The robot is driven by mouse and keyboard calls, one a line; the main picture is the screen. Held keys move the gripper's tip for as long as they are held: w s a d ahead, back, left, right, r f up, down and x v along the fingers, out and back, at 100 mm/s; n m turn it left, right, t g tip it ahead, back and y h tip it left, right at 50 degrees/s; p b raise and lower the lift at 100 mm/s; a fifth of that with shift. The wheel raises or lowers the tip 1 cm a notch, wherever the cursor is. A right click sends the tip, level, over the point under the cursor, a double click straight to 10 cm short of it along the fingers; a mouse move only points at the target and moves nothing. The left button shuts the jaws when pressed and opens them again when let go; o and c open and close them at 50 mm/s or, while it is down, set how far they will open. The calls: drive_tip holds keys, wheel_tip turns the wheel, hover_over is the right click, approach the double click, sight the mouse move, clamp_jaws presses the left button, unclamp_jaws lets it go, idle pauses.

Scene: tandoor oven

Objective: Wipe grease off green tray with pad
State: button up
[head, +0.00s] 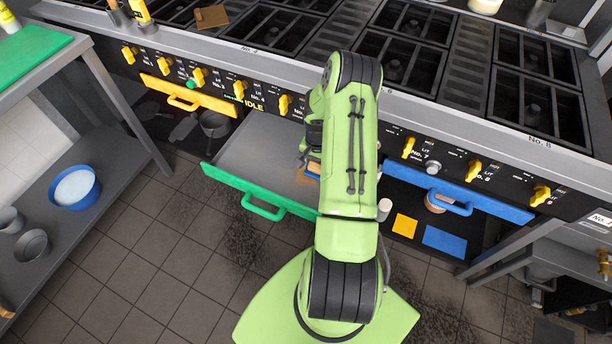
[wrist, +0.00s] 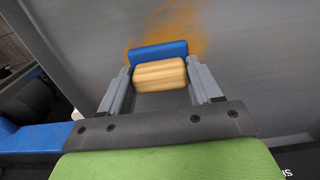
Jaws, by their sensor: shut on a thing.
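The green tray (head: 260,150) is a pulled-out grey metal drawer with a green front and handle. Its bare metal also fills much of the wrist view (wrist: 240,50). An orange-brown grease smear (wrist: 180,20) lies on it, partly covered by the pad. The pad has a blue part (wrist: 158,50) and a tan block (wrist: 160,74). My gripper (wrist: 160,80) is shut on the tan block, with a finger on each side. The pad is over the smear; I cannot tell whether it touches the metal. In the head view my arm hides most of the gripper and the tray's right side.
A yellow-fronted drawer (head: 190,97) is to the left and a blue-fronted drawer (head: 460,195) to the right. The stove (head: 300,50) with yellow knobs rises behind. A side table with a green board (head: 30,55) and a blue bucket (head: 75,188) below stands left.

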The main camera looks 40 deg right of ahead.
drive_tip(key=shift+f, duration=0.1)
idle(0.3)
drive_tip(key=shift+w+a+b, duration=0.25)
drive_tip(key=shift+w+a, duration=0.05)
drive_tip(key=shift+w, duration=0.5)
drive_tip(key=shift+w+a+b, duration=0.25)
drive_tip(key=shift+w+b, duration=0.05)
drive_tip(key=shift+w, duration=0.45)
drive_tip(key=shift+w+a+b, duration=0.25)
drive_tip(key=shift+w+a, duration=0.05)
drive_tip(key=shift+w, duration=0.5)
drive_tip(key=shift+s+d, duration=0.3)
drive_tip(key=shift+s, duration=0.5)
drive_tip(key=shift+s+d, duration=0.25)
drive_tip(key=shift+s, duration=0.55)
drive_tip(key=shift+s+d, duration=0.3)
drive_tip(key=shift+s, duration=0.5)
